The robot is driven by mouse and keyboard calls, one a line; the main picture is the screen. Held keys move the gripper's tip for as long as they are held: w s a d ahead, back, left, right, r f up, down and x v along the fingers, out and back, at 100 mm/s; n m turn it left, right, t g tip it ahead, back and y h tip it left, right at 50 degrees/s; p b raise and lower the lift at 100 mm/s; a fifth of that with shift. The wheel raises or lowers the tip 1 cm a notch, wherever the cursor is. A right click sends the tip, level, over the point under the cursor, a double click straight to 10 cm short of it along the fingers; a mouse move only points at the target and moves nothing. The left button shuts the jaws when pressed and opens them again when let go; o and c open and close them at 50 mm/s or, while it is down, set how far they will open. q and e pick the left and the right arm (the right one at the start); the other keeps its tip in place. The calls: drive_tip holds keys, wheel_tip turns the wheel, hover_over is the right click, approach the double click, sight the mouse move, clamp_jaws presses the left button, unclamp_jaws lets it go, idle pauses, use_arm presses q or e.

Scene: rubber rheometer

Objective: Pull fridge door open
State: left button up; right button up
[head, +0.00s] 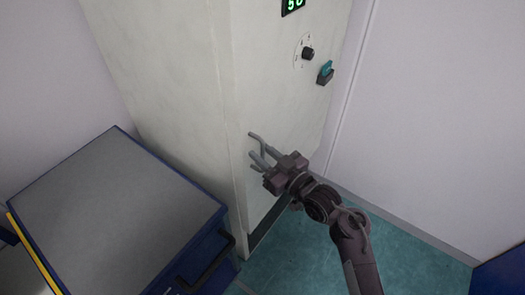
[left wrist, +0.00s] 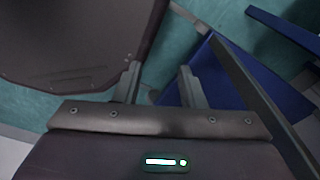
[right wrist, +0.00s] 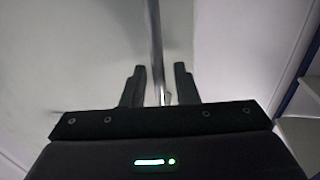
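The fridge is a tall off-white cabinet (head: 180,60) with its door face (head: 285,105) turned to the right in the head view. The door looks shut. A thin metal handle (head: 256,137) stands out from the door near its left edge. My right gripper (head: 262,160) is at the handle. In the right wrist view the handle (right wrist: 155,45) runs upright between the two fingers of that gripper (right wrist: 160,85), which are open with gaps at both sides. My left gripper (left wrist: 158,82) is open and empty, above the floor and a blue surface.
A blue unit with a grey top (head: 115,205) and a dark handle stands left of the fridge. A green display (head: 292,5), a black knob (head: 308,53) and a teal switch (head: 326,70) are on the fridge front.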

drive_tip(key=shift+w+a, duration=0.15)
drive_tip(key=shift+c, duration=0.2)
clamp_jaws()
